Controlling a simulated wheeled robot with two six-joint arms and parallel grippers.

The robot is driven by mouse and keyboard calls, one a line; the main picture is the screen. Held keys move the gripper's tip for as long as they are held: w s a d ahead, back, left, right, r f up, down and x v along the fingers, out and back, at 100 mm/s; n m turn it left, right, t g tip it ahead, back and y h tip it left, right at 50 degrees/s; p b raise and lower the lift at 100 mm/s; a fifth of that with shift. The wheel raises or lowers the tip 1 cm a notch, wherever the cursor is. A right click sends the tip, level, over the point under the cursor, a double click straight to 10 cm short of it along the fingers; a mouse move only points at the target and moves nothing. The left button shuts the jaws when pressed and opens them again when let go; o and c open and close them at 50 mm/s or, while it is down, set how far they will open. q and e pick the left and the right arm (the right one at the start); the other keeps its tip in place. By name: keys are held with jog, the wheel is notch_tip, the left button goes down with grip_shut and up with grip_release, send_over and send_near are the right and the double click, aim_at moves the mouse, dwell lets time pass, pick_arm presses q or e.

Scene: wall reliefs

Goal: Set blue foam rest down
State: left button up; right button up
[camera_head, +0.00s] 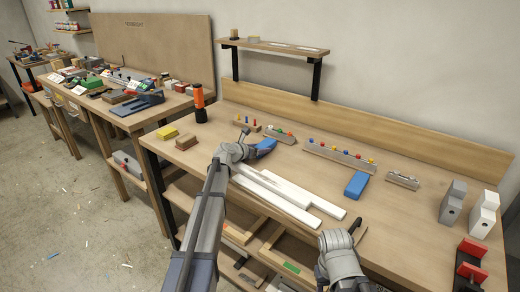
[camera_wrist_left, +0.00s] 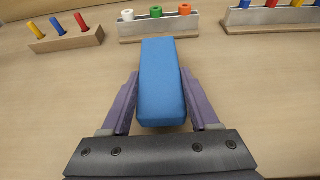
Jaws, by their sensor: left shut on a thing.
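A blue foam rest (camera_wrist_left: 162,82) is between the two fingers of my left gripper (camera_wrist_left: 162,105), which is shut on it. In the head view the held rest (camera_head: 264,147) shows just beyond my left gripper (camera_head: 246,150), over the left part of the workbench (camera_head: 330,187). I cannot tell whether its underside touches the bench. A second blue foam rest (camera_head: 356,185) lies on the bench farther right, apart from the grippers. My right gripper (camera_head: 338,241) is at the bench's front edge; its fingers are not clear.
White strips (camera_head: 285,190) lie in front of the held rest. Racks with coloured pegs (camera_head: 340,153) stand behind it; a wooden peg block (camera_wrist_left: 68,40) is behind left. Grey and white blocks (camera_head: 453,202) stand at right. An orange-black cylinder (camera_head: 199,101) stands at left.

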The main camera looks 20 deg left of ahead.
aim_at(260, 147)
pick_arm(q)
jog(key=shift+f, duration=0.15)
jog(key=o, duration=1.4)
jog(key=shift+r, duration=0.2)
notch_tip(260, 147, up, 10)
jog(key=p, duration=1)
jog(key=shift+f, duration=0.15)
